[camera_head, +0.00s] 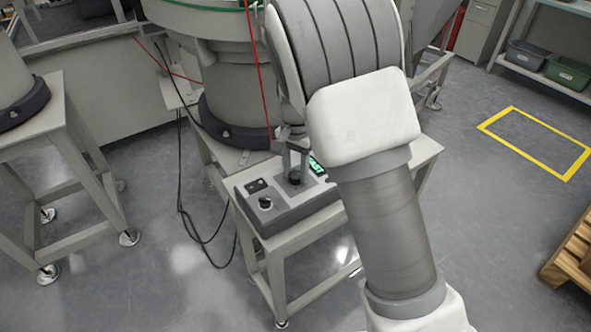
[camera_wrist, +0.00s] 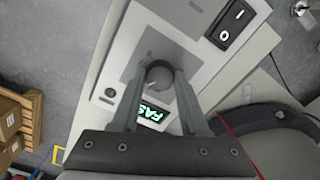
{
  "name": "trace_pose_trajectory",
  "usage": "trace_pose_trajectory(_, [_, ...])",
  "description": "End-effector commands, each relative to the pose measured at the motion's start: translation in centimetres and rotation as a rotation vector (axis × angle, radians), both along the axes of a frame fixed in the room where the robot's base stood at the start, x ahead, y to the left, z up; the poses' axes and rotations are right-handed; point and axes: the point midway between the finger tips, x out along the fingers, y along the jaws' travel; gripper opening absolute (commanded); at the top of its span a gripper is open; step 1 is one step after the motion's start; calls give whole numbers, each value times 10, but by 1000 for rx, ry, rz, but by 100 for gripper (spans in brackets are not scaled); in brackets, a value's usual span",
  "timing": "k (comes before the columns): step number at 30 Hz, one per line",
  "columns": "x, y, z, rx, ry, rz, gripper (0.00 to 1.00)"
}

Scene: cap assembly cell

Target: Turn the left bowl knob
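The round dark knob (camera_head: 295,177) sits on top of the grey control box (camera_head: 290,213), in front of a bowl feeder (camera_head: 228,75). My gripper (camera_head: 292,160) points down at this knob. In the wrist view, the knob (camera_wrist: 158,76) is between the two fingertips of my gripper (camera_wrist: 160,72), one on each side. The fingers are very close to its sides; I cannot tell whether they touch. A black rocker switch (camera_wrist: 230,23) marked I and O is on the same box.
Black cables (camera_head: 183,190) hang left of the stand. Another feeder stand (camera_head: 62,112) is at far left. Open floor lies to the right, before a wooden pallet (camera_head: 572,250).

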Motion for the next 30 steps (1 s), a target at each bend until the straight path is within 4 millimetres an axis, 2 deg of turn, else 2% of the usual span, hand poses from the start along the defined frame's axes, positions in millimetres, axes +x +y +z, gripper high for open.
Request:
trace_pose_trajectory(1, [0,0,0,0,0,0,24])
trace_pose_trajectory(5, [0,0,0,0,0,0,0])
trace_pose_trajectory(17, [0,0,2,0,1,60,0])
trace_pose_trajectory(30, [0,-1,3,1,0,349,0])
